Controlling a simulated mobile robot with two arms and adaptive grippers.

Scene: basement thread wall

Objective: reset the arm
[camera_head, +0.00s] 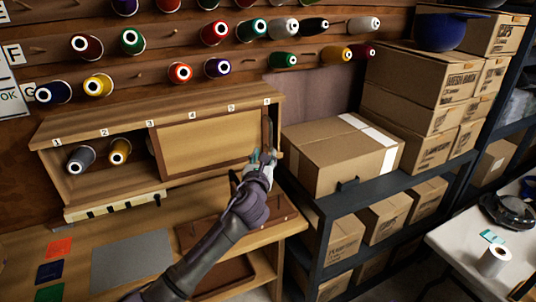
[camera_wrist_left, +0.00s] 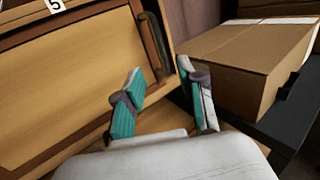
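My left arm reaches in from the bottom of the head view, and its gripper (camera_head: 263,157) is at the right end of the wooden cabinet (camera_head: 90,128). In the left wrist view the two teal-padded fingers of this gripper (camera_wrist_left: 160,68) stand apart with nothing held between them. Just beyond the fingertips is a dark upright handle (camera_wrist_left: 153,42) by the right edge of the cabinet's framed panel (camera_head: 205,137). I cannot tell whether a finger touches it. My right gripper is not in view.
A large cardboard box (camera_head: 335,160) on a dark shelf stands close to the right of the gripper. A brown tray (camera_head: 205,228) lies on the bench below the arm. Grey and gold spools (camera_head: 119,151) sit in the cabinet's open left part. Thread spools hang on the wall above.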

